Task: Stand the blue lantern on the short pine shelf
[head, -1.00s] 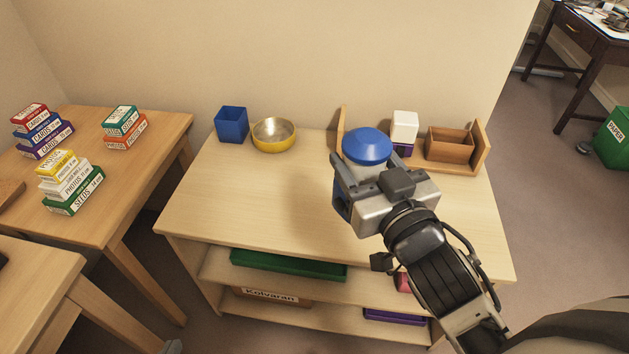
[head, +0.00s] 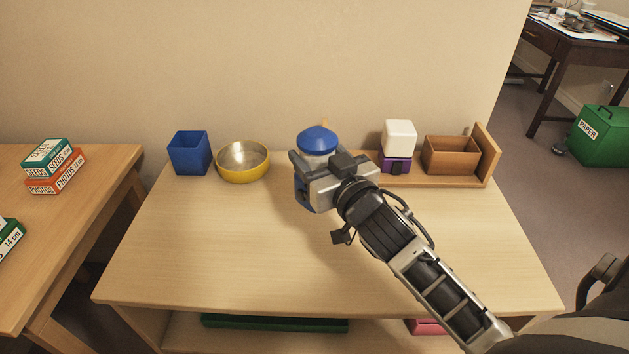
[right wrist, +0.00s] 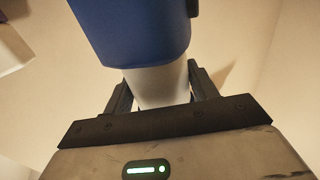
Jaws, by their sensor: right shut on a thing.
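The blue lantern (head: 318,141) has a blue domed cap, a pale middle and a blue base. My right gripper (head: 318,172) is shut around its middle and holds it upright, seemingly above the table, in front of the shelf's left end. In the right wrist view the lantern (right wrist: 140,35) shows a large blue part and a white part between the fingers (right wrist: 160,92). The short pine shelf (head: 487,152) stands at the table's back right, with upright ends. Its left end is mostly hidden behind the lantern and gripper. My left gripper is out of view.
On the shelf are a white-and-purple lantern (head: 398,145) and a brown wooden box (head: 451,155). Left of the held lantern stand a yellow bowl (head: 243,162) and a blue square cup (head: 190,153). The table's front (head: 220,245) is clear.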

